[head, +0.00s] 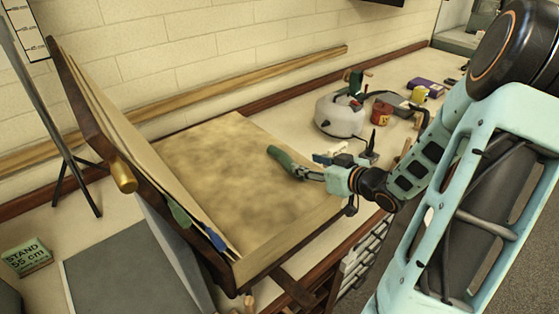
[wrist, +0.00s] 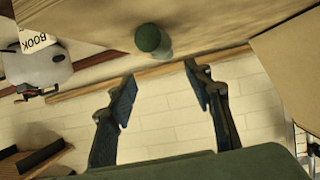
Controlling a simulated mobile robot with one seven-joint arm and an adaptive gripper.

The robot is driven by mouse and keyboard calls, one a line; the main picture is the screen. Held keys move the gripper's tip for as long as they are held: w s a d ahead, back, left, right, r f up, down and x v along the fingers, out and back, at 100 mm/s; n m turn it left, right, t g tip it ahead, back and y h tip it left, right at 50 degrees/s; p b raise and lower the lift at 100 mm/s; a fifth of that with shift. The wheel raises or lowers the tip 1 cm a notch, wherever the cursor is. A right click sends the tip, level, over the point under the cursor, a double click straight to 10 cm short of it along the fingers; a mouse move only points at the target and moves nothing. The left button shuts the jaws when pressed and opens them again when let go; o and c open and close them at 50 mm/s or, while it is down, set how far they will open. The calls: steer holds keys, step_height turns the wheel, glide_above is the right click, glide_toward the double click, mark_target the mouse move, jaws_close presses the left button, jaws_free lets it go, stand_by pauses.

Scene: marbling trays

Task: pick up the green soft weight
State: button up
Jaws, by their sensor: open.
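The green soft weight (head: 285,160) is a dark green, rounded roll over the mottled tan page of a large open book (head: 215,165). In the wrist view the green weight (wrist: 150,40) shows end-on, beyond the fingertips and roughly between them. My gripper (head: 308,174) comes in from the right, its fingers close to the weight's near end. In the wrist view my gripper (wrist: 160,74) is open, with nothing visible between its fingers. I cannot tell whether a finger touches the weight.
The book's raised cover (head: 95,110) leans at the left, with a green tab (head: 180,215) and a blue tab (head: 215,240) at its edge. A white rounded container (head: 340,115), a red can (head: 381,113) and a yellow item (head: 419,95) stand behind. A block wall backs the counter.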

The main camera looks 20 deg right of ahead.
mark_target(288, 158)
steer(key=x, duration=1)
steer(key=shift+w+a+f, duration=0.1)
steer(key=shift+w+a, duration=0.15)
steer(key=shift+a, duration=0.1)
steer(key=shift+c, duration=0.5)
jaws_close()
